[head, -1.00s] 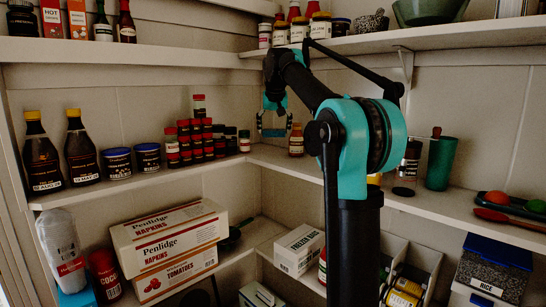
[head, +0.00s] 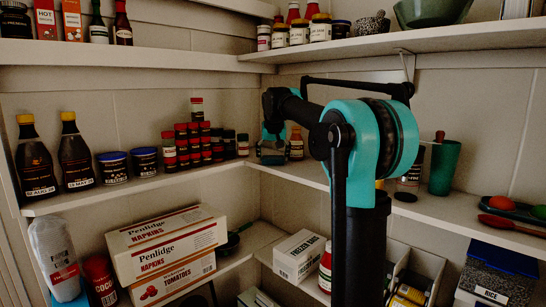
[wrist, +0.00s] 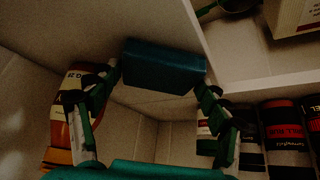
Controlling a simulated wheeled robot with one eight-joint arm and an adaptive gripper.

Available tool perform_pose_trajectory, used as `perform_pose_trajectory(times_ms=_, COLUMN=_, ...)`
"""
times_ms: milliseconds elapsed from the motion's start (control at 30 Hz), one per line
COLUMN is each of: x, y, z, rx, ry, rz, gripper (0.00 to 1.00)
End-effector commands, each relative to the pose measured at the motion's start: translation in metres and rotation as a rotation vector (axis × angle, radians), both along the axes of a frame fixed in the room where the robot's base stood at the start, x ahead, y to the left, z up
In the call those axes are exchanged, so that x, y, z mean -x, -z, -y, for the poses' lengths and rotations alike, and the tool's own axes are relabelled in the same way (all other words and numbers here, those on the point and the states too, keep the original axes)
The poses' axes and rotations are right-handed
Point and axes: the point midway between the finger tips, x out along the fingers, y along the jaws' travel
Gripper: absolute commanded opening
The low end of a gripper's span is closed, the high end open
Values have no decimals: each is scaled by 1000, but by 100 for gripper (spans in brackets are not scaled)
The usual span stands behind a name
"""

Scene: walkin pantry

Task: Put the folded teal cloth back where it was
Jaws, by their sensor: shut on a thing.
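The folded teal cloth (wrist: 163,67) is a dark teal block-like bundle between the two fingertips of my gripper (wrist: 161,75) in the wrist view. The fingers are shut on its two ends. In the head view my gripper (head: 272,150) is at the back corner of the middle shelf (head: 300,172), and the cloth (head: 271,156) shows small and dark there. I cannot tell whether the cloth touches the shelf.
A bottle with an orange-brown label (head: 296,143) stands close beside my gripper on the right. Several spice jars (head: 190,147) stand to the left. The upper shelf (head: 350,45) overhangs. A green cup (head: 444,167) stands farther right.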

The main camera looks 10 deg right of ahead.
Motion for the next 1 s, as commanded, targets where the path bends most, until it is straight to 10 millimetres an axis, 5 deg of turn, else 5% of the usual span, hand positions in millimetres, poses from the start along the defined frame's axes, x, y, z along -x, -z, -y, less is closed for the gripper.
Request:
perform_pose_trajectory(times_ms=300, x=0, y=2, z=0, rx=0, ry=0, rz=0, gripper=50)
perform_pose_trajectory(times_ms=333, x=0, y=2, z=0, rx=0, ry=0, rz=0, gripper=80)
perform_pose_trajectory(times_ms=500, x=0, y=2, z=0, rx=0, ry=0, rz=0, gripper=98)
perform_pose_trajectory(times_ms=1000, x=8, y=-12, z=-1, rx=1, ry=-1, rz=0, gripper=98)
